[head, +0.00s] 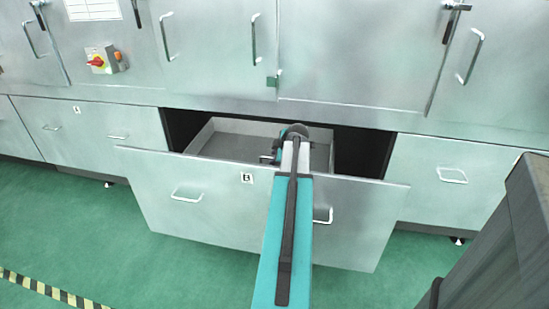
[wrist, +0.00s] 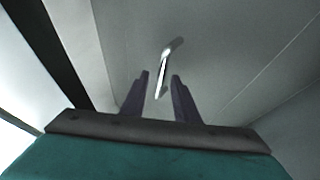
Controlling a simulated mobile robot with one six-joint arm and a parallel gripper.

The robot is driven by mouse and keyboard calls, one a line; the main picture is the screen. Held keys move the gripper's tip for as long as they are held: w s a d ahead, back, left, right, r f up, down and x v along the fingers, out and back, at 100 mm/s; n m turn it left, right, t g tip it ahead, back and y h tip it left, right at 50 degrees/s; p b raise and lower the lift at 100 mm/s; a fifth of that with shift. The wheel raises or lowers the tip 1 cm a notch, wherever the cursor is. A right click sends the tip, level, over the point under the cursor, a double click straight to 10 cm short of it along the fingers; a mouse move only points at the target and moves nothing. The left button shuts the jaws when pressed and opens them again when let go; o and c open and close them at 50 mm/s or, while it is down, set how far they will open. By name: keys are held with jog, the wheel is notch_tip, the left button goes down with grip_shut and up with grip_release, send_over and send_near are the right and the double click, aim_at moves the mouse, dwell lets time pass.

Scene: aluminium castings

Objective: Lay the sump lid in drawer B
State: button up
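Drawer B (head: 165,183) is pulled out, its front marked "B", and its grey tray (head: 203,139) shows above the front. My arm reaches over the drawer front, and my gripper (head: 268,158) is at the tray, partly hidden by the arm. In the wrist view the two dark fingers of my gripper (wrist: 160,76) stand apart. A shiny, slightly bent metal bar (wrist: 166,62) shows between and beyond the fingertips, with no clear contact. I cannot tell whether it is part of the sump lid; no lid is clearly recognisable in either view.
A closed drawer (head: 85,125) is at left and another closed drawer (head: 480,180) at right. Closed cabinet doors (head: 360,50) are above. A dark grey post (head: 510,240) fills the lower right. The green floor (head: 170,275) is clear at front left.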

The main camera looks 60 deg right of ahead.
jog(key=v, duration=1.2)
jog(key=shift+p, duration=0.35)
